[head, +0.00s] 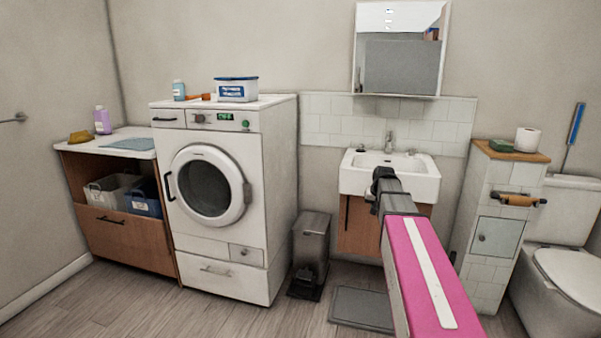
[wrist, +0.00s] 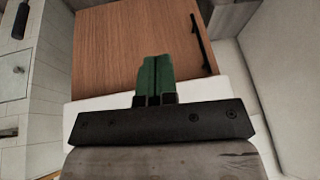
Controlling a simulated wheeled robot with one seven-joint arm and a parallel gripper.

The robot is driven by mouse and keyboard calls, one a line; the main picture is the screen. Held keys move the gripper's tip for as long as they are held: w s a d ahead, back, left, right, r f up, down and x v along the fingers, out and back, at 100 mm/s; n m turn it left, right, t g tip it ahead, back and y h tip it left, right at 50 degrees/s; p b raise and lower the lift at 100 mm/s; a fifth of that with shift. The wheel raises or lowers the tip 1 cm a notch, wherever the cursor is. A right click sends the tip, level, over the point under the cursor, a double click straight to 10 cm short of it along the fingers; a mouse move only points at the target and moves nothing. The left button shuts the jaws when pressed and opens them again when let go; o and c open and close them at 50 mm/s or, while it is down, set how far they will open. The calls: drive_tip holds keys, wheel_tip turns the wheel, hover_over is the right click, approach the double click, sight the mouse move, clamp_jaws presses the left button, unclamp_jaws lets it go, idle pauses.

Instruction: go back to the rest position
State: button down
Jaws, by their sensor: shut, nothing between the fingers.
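My gripper (wrist: 155,60) shows in the wrist view with its two green fingers side by side, shut and empty. Behind the fingers are the wooden sink cabinet door (wrist: 105,45) and a white band of the sink (wrist: 90,108). In the head view my pink arm reaches forward from the lower right, and its dark end (head: 382,180) is in front of the white sink (head: 424,184). The fingertips cannot be made out there.
A washing machine (head: 272,180) and a bin (head: 311,243) stand left of the arm. A tiled pedestal (head: 468,235) and toilet (head: 560,290) stand right. A grey mat (head: 362,308) lies on the floor below. Open floor (head: 140,305) lies at the front left.

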drive_tip(key=s+a+f+g, duration=0.1)
drive_tip(key=s+a+f, duration=0.2)
drive_tip(key=s+f, duration=0.3)
drive_tip(key=s+a+f+n+g, duration=0.1)
drive_tip(key=s+a+f, duration=0.3)
drive_tip(key=s, duration=0.9)
drive_tip(key=s+a+f+n+g, duration=0.1)
drive_tip(key=s+a+f, duration=0.3)
drive_tip(key=s+f, duration=0.5)
drive_tip(key=shift+s+f+g, duration=0.15)
drive_tip(key=shift+s+g, duration=0.05)
drive_tip(key=shift+g, duration=0.6)
